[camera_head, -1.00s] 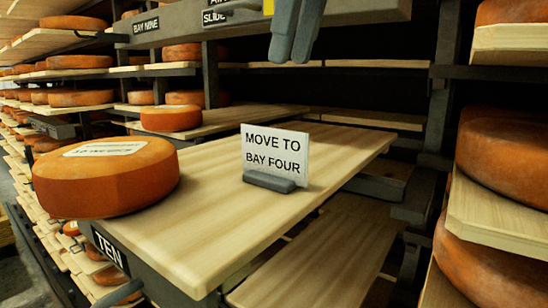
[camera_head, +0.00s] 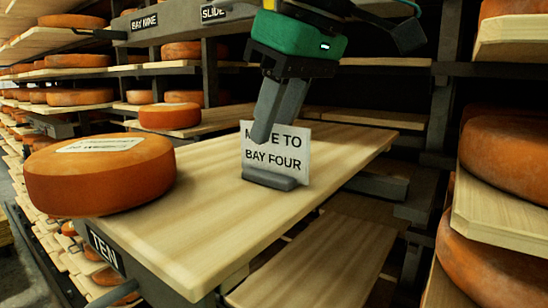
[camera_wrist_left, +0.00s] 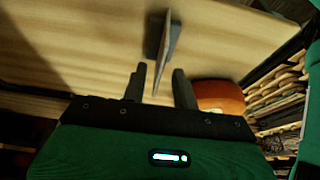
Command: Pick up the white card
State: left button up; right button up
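The white card (camera_head: 277,172) reads "MOVE TO BAY FOUR" and stands upright in a small grey holder (camera_head: 269,179) on the wooden shelf board. My left gripper (camera_head: 274,122) comes down over the card's top edge, pointing down. One finger is in front of the card and covers part of "MOVE"; the other seems to go behind it. In the left wrist view the fingers (camera_wrist_left: 160,84) are apart, with the card (camera_wrist_left: 163,55) edge-on between them and gaps on both sides. My right gripper is in neither view.
A large orange cheese wheel (camera_head: 100,180) with a paper label sits on the board (camera_head: 215,235) left of the card. A smaller wheel (camera_head: 169,117) lies on a shelf behind. Shelves with wheels (camera_head: 500,155) stand at the right. The board's front is bare.

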aim_at(268, 171)
pick_arm(q)
jog(key=p+x, duration=0.1)
jog(key=x, duration=0.2)
jog(key=shift+w, duration=0.15)
jog(key=shift+f, duration=0.4)
jog(key=shift+f, duration=0.15)
jog(key=shift+c, duration=0.2)
grip_shut()
